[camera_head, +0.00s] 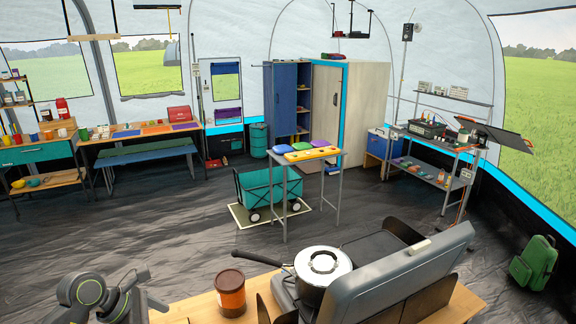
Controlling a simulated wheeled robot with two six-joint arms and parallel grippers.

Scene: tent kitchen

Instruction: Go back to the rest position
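My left gripper (150,290) is at the lower left in the head view, beside the left end of the wooden counter (185,310). Its two dark fingers stand apart with nothing visible between them. My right gripper is not in view. No task object is named.
On the counter stand a brown canister (230,293) and a grey camp stove (400,275) with a lidded steel pot (322,268), its dark handle pointing left. Beyond are a green wagon (256,190), a small table (312,155) and open dark floor (120,235). A green backpack (533,262) stands at right.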

